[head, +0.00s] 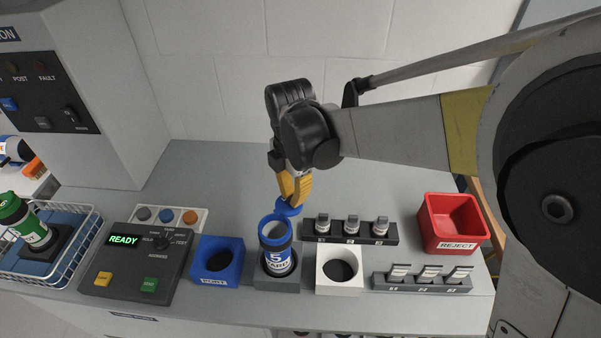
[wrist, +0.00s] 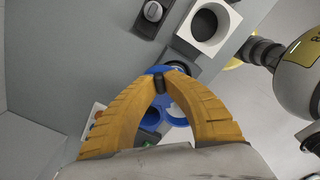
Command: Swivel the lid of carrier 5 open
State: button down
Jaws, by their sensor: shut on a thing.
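Carrier 5 (head: 275,257) stands upright in a dark grey holder on the bench. It has a dark blue body, a white label with a 5, and a blue rim. Its blue lid (head: 289,206) is swung out to the back right of the mouth, and the carrier's top looks open. My gripper (head: 293,197) has yellow fingers and is shut on the lid from above.
A blue holder (head: 217,262) stands left of the carrier and a white holder (head: 339,270) right of it. Racks of small capped items (head: 350,231) (head: 422,279) stand at right, near a red reject bin (head: 452,222). A control box reading READY (head: 138,262) and a wire basket (head: 92,232) are at left.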

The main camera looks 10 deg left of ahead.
aim_at(292, 196)
dwell(0.4)
jog(key=c, duration=1.4)
grip_release()
jog(key=shift+c, duration=0.2)
notch_tip(292, 196, up, 12)
